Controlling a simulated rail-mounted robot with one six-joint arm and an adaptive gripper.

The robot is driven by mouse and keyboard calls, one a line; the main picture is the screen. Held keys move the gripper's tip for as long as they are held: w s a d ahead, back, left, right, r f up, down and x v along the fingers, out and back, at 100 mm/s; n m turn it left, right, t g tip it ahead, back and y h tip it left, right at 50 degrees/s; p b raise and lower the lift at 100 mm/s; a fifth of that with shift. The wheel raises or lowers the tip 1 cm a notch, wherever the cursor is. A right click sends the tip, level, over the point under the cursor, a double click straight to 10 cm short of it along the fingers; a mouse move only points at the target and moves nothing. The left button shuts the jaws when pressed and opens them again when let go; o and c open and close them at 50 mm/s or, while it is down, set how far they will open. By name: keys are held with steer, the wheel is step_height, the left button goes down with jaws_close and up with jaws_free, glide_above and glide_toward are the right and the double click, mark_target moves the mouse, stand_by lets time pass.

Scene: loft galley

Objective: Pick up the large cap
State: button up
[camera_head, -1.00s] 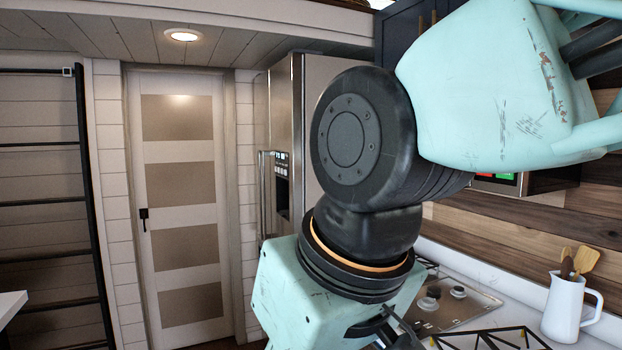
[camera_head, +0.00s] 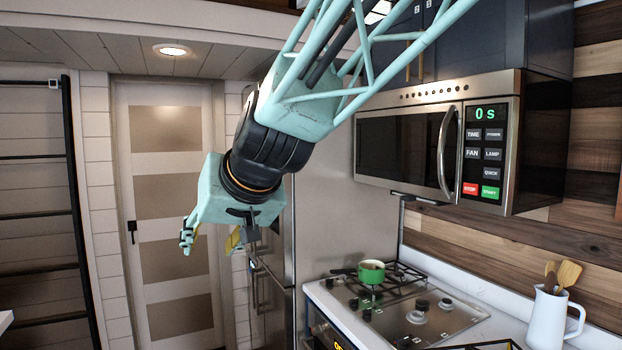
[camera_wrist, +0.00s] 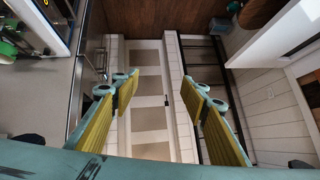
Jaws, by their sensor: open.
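No cap can be made out for certain. On the stove top (camera_head: 470,325) are round grey burner pieces: a larger one (camera_head: 418,312) and a smaller one (camera_head: 445,304) to its right. I cannot tell whether either is the large cap. My gripper (camera_head: 212,240) hangs in the air left of the fridge, in front of the door, well away from the stove. In the wrist view my gripper (camera_wrist: 162,84) shows two yellow-padded fingers spread apart, with nothing between them.
A green pot (camera_head: 371,271) stands on the rear left of the stove. A microwave (camera_head: 410,140) hangs above. A white jug (camera_head: 549,318) with wooden utensils is at right. The steel fridge (camera_head: 325,210) stands beside the stove. A door (camera_head: 170,290) and black ladder (camera_head: 80,215) are at left.

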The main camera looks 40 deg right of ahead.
steer(key=w+d+r+m+t+h+p, duration=0.1)
steer(key=w+d+r+m+h+p, duration=0.2)
steer(key=w+d, duration=0.8)
steer(key=w+d+r+m+t+h+p, duration=0.25)
steer(key=w+d+r, duration=0.25)
steer(key=w+d, duration=0.6)
steer(key=w+d+m+g+h, duration=0.2)
steer(key=w+d+h, duration=0.15)
steer(key=d, duration=0.65)
steer(key=s+d+f+m+g+h+p, duration=0.1)
steer(key=d+m+g+h+p, duration=0.15)
steer(key=d, duration=0.65)
steer(key=s+d+f+m+g+h+p, duration=0.1)
steer(key=d+f+m+g+h+p, duration=0.15)
steer(key=d, duration=0.65)
steer(key=s+d+f+m+g+h+p, duration=0.1)
steer(key=s+d+f+m+g+h, duration=0.1)
steer(key=s+d+g, duration=0.3)
steer(key=s+d+f+m+g+h+p, duration=0.1)
steer(key=s+d+f+g, duration=0.3)
steer(key=s+d, duration=0.4)
steer(key=shift+d+f+m+g+h+p, duration=0.2)
steer(key=shift+f+m+g+h+p, duration=0.3)
steer(key=shift+f+m, duration=0.35)
steer(key=shift+d+r, duration=0.1)
steer(key=p+x, duration=0.1)
steer(key=x, duration=0.7)
steer(key=shift+d, duration=0.2)
